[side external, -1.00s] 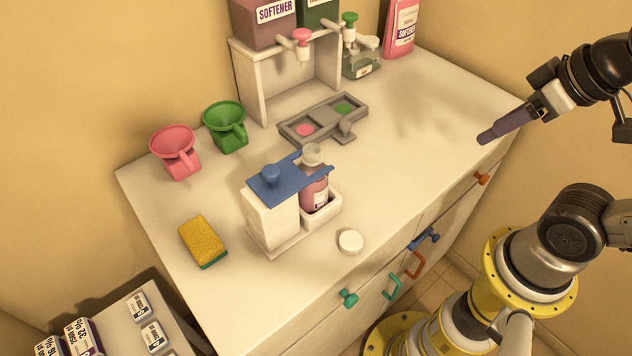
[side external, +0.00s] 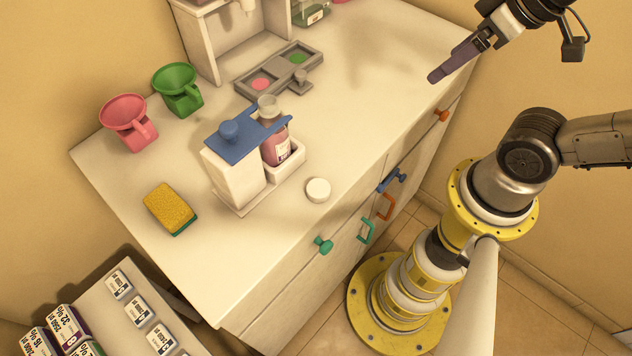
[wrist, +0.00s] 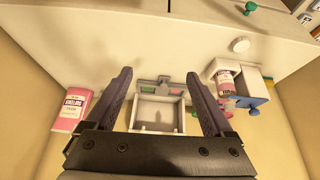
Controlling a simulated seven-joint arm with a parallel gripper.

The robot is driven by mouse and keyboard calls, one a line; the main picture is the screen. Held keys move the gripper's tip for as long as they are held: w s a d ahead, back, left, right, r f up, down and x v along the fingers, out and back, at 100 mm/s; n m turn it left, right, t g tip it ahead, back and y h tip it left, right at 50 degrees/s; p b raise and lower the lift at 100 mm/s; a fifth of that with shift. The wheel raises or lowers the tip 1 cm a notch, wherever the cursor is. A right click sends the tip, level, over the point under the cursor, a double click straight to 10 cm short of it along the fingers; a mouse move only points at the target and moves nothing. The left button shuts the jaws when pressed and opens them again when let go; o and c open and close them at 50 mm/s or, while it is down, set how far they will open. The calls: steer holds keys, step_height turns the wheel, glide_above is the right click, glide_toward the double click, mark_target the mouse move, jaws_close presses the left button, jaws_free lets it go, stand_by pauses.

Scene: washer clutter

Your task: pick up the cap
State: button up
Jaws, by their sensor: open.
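The cap (side external: 318,190) is a small white round disc lying flat on the white counter, in front of the bottle holder near the counter's front edge. It also shows in the wrist view (wrist: 240,45), at the upper right. My gripper (side external: 435,77) is above the right part of the counter, well apart from the cap. In the wrist view my gripper (wrist: 158,76) has its two dark fingers spread with nothing between them.
A blue-topped white holder (side external: 236,178) with a pink bottle (side external: 276,147) stands close behind the cap. A grey tray (side external: 245,88), pink funnel (side external: 130,122), green funnel (side external: 178,90) and yellow sponge (side external: 170,208) stand farther off. The counter's right side is clear.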

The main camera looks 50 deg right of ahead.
steer(key=n+g, duration=0.6)
steer(key=n, duration=0.9)
glide_above(319, 187)
step_height(319, 187, down, 13)
steer(key=shift+s+d+r, duration=0.1)
steer(key=shift+s+d, duration=0.05)
steer(key=shift+a+f, duration=0.2)
steer(key=shift+f, duration=2.35)
jaws_close()
